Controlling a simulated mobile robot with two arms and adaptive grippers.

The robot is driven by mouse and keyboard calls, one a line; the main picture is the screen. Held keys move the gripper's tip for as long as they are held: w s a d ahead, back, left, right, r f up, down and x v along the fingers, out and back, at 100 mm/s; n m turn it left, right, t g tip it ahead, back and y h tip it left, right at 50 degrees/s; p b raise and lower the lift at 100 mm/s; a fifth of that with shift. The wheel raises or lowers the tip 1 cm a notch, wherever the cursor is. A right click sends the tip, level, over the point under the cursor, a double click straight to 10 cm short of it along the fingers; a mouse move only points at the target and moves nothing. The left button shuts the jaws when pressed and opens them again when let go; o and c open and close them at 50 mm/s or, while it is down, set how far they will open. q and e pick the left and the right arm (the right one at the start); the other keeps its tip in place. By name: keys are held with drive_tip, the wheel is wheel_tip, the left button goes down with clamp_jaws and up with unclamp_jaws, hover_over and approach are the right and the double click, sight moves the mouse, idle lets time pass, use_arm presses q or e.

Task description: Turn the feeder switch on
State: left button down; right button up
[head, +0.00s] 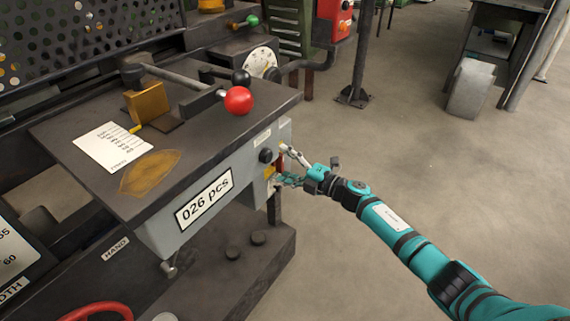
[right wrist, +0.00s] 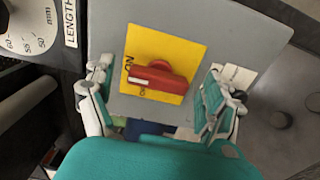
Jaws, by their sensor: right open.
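The feeder switch (right wrist: 160,75) is a red rotary knob on a yellow plate (right wrist: 190,50), on the end face of a grey box. In the right wrist view the knob lies nearly level, its white mark at the left end. Lettering reading ON stands above that end; more lettering below is partly covered. My right gripper (right wrist: 155,97) is open, one finger either side of the yellow plate, with gaps to the knob. In the head view the right gripper (head: 289,168) is at the box's right end and partly hides the switch. My left gripper is out of view.
The grey box (head: 160,235) bears a "026 pcs" label and a black knob (head: 265,155). Above it is a dark tabletop with a paper card (head: 113,146) and a red ball-ended lever (head: 238,100). A post (head: 358,60) stands behind. Open floor lies to the right.

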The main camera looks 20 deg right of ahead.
drive_tip(key=v, duration=1.1)
drive_tip(key=shift+s+d, duration=0.25)
drive_tip(key=shift+d, duration=0.05)
